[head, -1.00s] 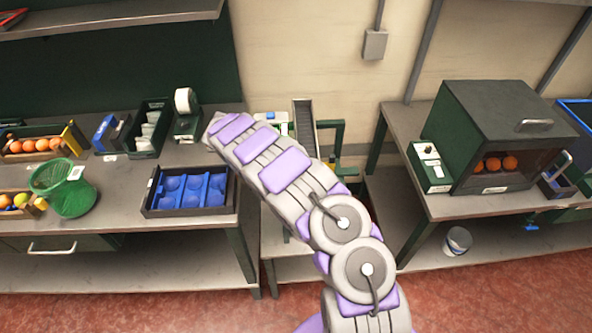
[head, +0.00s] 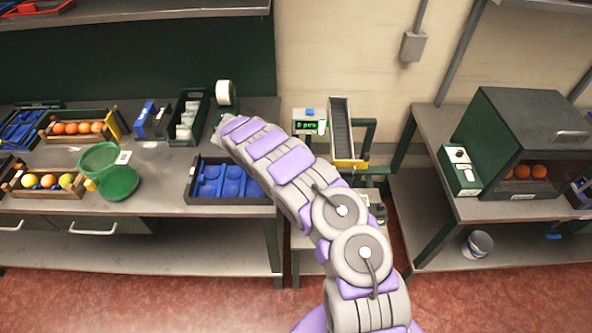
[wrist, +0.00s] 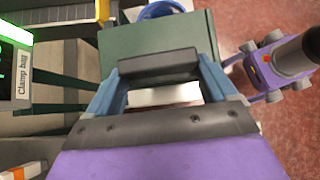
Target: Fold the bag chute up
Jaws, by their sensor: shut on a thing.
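A dark green panel (wrist: 150,38), which looks like part of the bag chute, lies just beyond my gripper in the wrist view. My gripper (wrist: 160,80) is shut there, its two blue-grey fingers on either side of a dark bar at the panel's near edge. What lies between the fingers is partly hidden. In the head view my arm covers the gripper and that panel. A tilted grey channel with a yellow front lip (head: 341,128) stands behind my arm.
A dark green box with oranges (head: 530,130) stands on the right bench. Red floor (head: 150,300) is open in front.

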